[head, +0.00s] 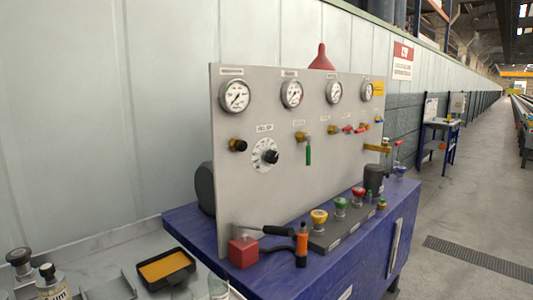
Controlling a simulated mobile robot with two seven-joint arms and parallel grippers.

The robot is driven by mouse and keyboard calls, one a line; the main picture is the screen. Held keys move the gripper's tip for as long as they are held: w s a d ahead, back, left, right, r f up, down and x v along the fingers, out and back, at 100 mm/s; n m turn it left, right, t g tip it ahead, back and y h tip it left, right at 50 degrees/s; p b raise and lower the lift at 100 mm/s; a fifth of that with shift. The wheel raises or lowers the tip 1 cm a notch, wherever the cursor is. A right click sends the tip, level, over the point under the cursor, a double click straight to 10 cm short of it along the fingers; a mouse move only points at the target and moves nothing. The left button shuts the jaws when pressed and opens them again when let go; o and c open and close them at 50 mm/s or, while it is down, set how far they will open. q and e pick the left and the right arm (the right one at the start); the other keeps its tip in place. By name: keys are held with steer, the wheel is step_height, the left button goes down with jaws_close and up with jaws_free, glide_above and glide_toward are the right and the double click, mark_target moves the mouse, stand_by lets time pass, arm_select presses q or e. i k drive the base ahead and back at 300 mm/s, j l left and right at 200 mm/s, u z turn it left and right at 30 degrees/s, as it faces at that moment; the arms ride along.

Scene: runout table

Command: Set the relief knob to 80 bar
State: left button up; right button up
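The relief knob looks to be the dark knob on a round white dial (265,155), low on the left half of the upright grey panel (260,190). The label above it and the scale marks are too small to read, so I cannot tell its setting. A pressure gauge (235,96) sits above it at the panel's upper left, with more gauges (292,93) along the top row. Neither of my grippers shows in the head view.
The panel stands on a blue cabinet (190,218). A red block (242,251), an orange-handled tool (301,245) and several coloured knobs (319,217) are on its top. A black tray (166,270) and bottles are at lower left. Open floor (460,210) is at right.

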mark_target(271, 157)
steer(key=i+l+u, duration=0.15)
steer(key=l, duration=0.45)
steer(key=i+l+u, duration=0.1)
steer(key=i+l, duration=0.2)
steer(key=l, duration=0.35)
steer(key=i+l+u, duration=0.15)
steer(key=l, duration=0.5)
steer(key=i+l+u, duration=0.15)
steer(key=l, duration=0.5)
steer(key=i+l+u, duration=0.1)
steer(key=l, duration=0.6)
steer(key=i+l+u, duration=0.15)
steer(key=l, duration=0.55)
steer(key=k+j, duration=0.05)
